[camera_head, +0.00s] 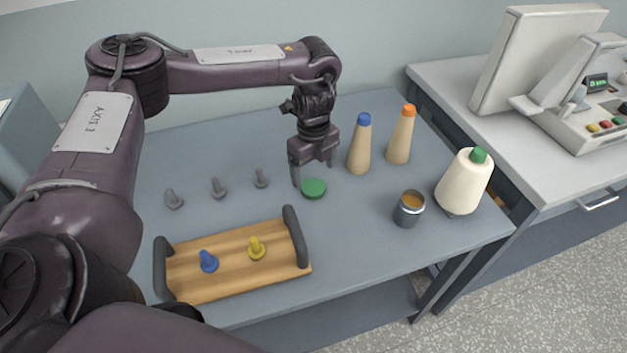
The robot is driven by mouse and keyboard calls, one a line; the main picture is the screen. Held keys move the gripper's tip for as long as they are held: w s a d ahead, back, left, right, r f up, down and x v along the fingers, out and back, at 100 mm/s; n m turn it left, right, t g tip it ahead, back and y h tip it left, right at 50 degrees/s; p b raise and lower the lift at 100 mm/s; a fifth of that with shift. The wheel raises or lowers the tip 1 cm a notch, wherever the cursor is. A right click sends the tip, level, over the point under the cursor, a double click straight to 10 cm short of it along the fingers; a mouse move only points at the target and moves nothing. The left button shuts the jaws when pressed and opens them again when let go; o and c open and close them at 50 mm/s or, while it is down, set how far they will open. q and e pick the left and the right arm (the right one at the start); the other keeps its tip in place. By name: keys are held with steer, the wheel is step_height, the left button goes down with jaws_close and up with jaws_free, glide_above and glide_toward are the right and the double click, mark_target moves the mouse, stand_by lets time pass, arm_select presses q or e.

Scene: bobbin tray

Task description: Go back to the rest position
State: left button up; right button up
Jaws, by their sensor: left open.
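My left gripper (314,172) hangs pointing down over the grey table (345,240). It is open and empty. The left arm comes in from the left and arches over the back of the table. The wooden tray (225,283) with dark handles stands at the front left. A blue bobbin (208,261) and a yellow bobbin (256,249) stand upright in it. My right gripper does not show.
Tan cones with a blue tip (359,146) and an orange tip (402,136) stand right of the gripper. A dark cup (408,209) and a green-tipped cream cone (464,182) are further right. A machine (575,100) stands on the side counter.

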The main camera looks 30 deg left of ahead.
arm_select(q)
step_height(320, 180, up, 7)
steer(key=shift+p, duration=0.45)
